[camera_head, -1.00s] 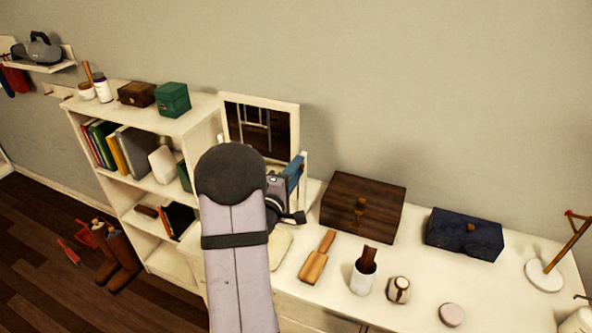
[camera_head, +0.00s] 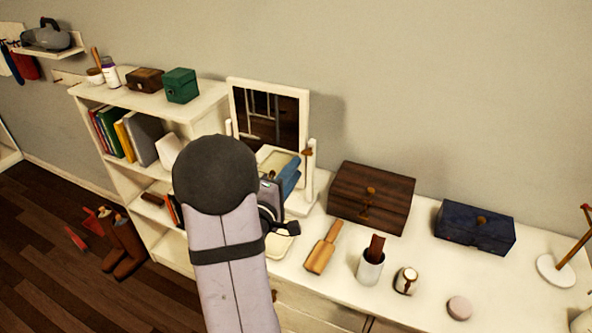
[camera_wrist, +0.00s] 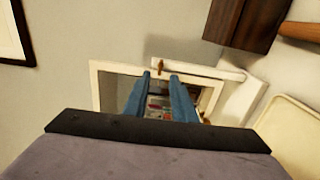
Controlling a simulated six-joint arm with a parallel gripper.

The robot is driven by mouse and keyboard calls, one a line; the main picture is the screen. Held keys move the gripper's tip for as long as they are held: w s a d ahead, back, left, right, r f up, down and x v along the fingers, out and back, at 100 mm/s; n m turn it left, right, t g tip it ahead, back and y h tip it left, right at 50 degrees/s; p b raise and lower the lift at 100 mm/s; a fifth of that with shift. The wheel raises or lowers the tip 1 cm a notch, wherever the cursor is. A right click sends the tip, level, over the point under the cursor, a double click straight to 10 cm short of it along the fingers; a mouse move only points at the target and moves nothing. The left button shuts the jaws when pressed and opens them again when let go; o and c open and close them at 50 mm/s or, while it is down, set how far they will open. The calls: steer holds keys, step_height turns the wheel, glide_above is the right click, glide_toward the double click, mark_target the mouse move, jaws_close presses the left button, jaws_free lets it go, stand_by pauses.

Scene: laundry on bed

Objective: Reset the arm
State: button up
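My arm reaches up from the bottom of the head view, with its dark rounded joint in front of the shelf and dresser. My gripper (camera_head: 290,172), with blue fingers, is partly hidden behind that joint and shows in front of the mirror (camera_head: 234,103). In the wrist view my gripper (camera_wrist: 161,82) has its two blue fingers apart, with a clear gap and nothing held between them. The mirror's white frame (camera_wrist: 95,88) lies beyond the fingertips.
A pale tray (camera_head: 293,229) lies by the gripper. On the white dresser (camera_head: 420,293) are a brown wooden box (camera_head: 345,188), a dark blue box (camera_head: 460,236), a wooden brush (camera_head: 319,257), a cup (camera_head: 369,270) and small jars. A bookshelf (camera_head: 205,105) stands left.

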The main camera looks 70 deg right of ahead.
steer(key=shift+w, duration=0.1)
stand_by(0.3)
steer(key=w+a+f+t+y, duration=0.2)
steer(key=w+a+f+t, duration=0.15)
steer(key=w, duration=0.25)
steer(key=w+a+f+t+y, duration=0.2)
steer(key=w+a+y, duration=0.15)
steer(key=w, duration=0.35)
steer(key=w+a+f+t+y, duration=0.1)
steer(key=w+a+f+y, duration=0.25)
steer(key=a, duration=0.65)
steer(key=w+a+f+t+y, duration=0.15)
steer(key=w+a+y, duration=0.3)
steer(key=a, duration=0.55)
steer(key=s+a+f+g+y, duration=0.2)
steer(key=a+f+y, duration=0.1)
steer(key=a, duration=0.7)
steer(key=s+a+g+y, duration=0.1)
steer(key=s+a+g, duration=0.5)
steer(key=s+a, duration=0.3)
steer(key=s, duration=0.4)
steer(key=shift+s+f, duration=0.15)
steer(key=shift+s, duration=0.15)
